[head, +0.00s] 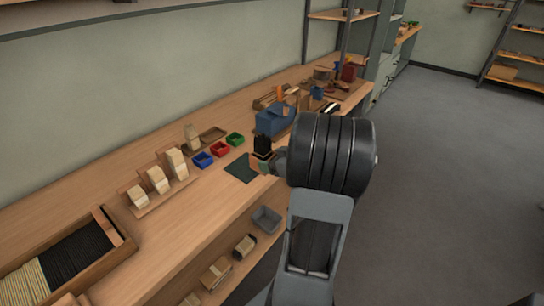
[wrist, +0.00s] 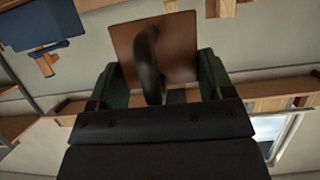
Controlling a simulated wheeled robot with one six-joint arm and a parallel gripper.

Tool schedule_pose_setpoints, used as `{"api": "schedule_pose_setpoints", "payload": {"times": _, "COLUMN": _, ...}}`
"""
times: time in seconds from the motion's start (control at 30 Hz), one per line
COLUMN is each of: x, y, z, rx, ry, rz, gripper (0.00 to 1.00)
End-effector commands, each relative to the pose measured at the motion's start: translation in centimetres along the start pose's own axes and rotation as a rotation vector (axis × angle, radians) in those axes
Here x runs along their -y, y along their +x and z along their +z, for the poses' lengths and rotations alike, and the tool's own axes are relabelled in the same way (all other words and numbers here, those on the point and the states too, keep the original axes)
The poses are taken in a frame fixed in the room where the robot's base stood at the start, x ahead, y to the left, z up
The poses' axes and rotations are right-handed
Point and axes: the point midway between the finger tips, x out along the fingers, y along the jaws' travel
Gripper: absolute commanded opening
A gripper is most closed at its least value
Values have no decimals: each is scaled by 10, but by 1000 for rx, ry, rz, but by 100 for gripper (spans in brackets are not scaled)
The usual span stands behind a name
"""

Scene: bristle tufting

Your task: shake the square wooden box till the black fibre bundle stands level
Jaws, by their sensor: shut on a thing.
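The square wooden box (head: 256,161) shows small in the head view, at the right edge of a dark green mat (head: 240,170). The black fibre bundle (head: 263,144) stands up out of it; whether its top is level is too small to tell. My gripper (head: 270,164) is shut on the box from the right. In the wrist view my gripper (wrist: 160,75) has a green pad on each side of the box's brown wooden face (wrist: 180,48). A dark curved shape crosses that face. Whether the box touches the mat is hidden.
Blue (head: 203,160), red (head: 220,149) and green (head: 235,139) trays sit left of the box. A blue machine (head: 272,121) stands close behind it. A stepped rack (head: 160,188) holds pale blocks. A grey bin (head: 266,220) sits below on the shelf.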

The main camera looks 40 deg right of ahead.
Motion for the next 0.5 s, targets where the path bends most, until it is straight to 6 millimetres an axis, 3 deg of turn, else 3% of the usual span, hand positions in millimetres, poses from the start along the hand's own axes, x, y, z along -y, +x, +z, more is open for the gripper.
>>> {"api": "schedule_pose_setpoints", "payload": {"times": 0.27, "x": 0, "y": -12, "z": -31, "rx": -1, "ry": 0, "rz": 0, "gripper": 47}}
{"api": "schedule_pose_setpoints", "payload": {"times": 0.5, "x": 0, "y": -1, "z": -3, "rx": -1, "ry": 0, "rz": -1, "gripper": 47}}
